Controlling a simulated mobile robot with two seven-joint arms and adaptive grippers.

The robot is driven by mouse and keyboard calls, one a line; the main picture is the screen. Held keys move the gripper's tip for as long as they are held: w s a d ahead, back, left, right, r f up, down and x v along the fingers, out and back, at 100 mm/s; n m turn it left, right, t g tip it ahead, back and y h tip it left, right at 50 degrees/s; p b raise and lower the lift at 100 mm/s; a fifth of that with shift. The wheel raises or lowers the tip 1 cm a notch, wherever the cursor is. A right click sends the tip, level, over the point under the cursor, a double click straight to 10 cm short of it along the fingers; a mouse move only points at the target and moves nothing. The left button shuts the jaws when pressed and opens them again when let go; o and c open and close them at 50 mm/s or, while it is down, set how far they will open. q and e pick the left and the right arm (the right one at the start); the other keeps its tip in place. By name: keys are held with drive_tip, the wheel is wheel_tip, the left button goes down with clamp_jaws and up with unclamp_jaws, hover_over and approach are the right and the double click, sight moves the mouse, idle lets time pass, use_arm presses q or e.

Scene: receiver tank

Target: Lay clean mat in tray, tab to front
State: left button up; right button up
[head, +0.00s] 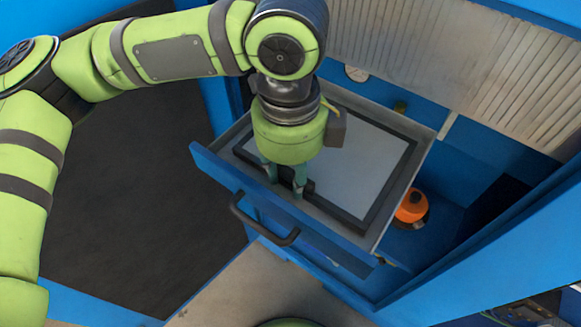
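The tray (388,222) is a pulled-out blue drawer with grey walls and a dark bar handle on its front. A light grey mat (352,160) with a dark border lies flat inside it. A small dark piece at the mat's front edge, perhaps its tab (310,187), shows beside my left gripper's fingers. My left gripper (285,184) points down at the front edge of the mat. Its two fingers are apart, with a gap between them, and partly hide that edge. Whether they touch the mat is unclear. My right gripper is out of view.
An orange round object (411,207) sits on the blue cabinet floor right of the tray. A pleated filter panel (460,65) stands behind. Blue cabinet walls enclose the right side. A dark panel (140,170) fills the left. Grey floor shows in front.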

use_arm(q)
wheel_tip(320, 180, up, 12)
drive_tip(key=b, duration=0.1)
drive_tip(key=shift+r, duration=0.15)
idle(1.4)
